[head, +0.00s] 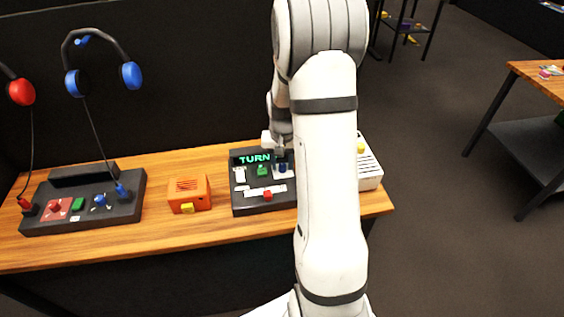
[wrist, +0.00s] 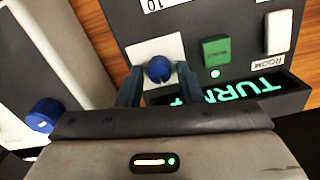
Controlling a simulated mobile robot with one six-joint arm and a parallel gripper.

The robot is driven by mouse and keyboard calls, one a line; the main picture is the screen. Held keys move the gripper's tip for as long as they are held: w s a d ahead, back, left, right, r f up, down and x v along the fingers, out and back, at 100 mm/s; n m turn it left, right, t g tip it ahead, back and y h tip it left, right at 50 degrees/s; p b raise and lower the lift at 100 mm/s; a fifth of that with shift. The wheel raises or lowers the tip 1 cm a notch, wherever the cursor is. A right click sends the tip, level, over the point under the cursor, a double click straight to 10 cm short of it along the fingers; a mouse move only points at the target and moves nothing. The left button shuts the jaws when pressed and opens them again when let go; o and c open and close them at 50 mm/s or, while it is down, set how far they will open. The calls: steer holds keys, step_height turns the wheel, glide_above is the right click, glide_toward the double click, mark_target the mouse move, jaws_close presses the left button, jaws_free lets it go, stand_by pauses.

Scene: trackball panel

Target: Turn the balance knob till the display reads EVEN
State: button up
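The dark panel (head: 240,205) stands on the wooden table, and its display (head: 255,159) reads TURN in green letters. The display also shows upside down in the wrist view (wrist: 268,88), partly hidden by my gripper. A blue knob (wrist: 158,69) sits on a white plate on the panel; no balance label is readable. In the head view the knob (head: 283,167) is beside my arm. My gripper (wrist: 159,72) is over the panel with one finger on each side of the knob. Small gaps seem to show between fingers and knob, so it looks open.
A green button (wrist: 215,51) and a white switch (wrist: 279,31) marked ROOM are close to the knob. A red control (head: 267,195) is at the panel's front. A white device (head: 369,171) stands right, an orange box (head: 189,193) left. Bare table (head: 222,172) lies between box and panel.

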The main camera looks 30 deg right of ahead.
mark_target(282, 165)
steer(key=shift+o, duration=0.9)
step_height(282, 165, up, 8)
steer(key=shift+f, duration=0.1)
steer(key=s+a+r+n+t, duration=0.1)
steer(key=s+a+r+n, duration=0.1)
steer(key=s+a+r, duration=0.3)
steer(key=s+a+r+n+t, duration=0.1)
steer(key=s+a+r+n, duration=0.2)
steer(key=s+a, duration=0.6)
steer(key=s+r, duration=0.2)
steer(key=s, duration=0.3)
steer(key=shift+s+a+t, duration=0.2)
steer(key=shift+s+t, duration=0.1)
steer(key=shift+t, duration=0.1)
stand_by(0.5)
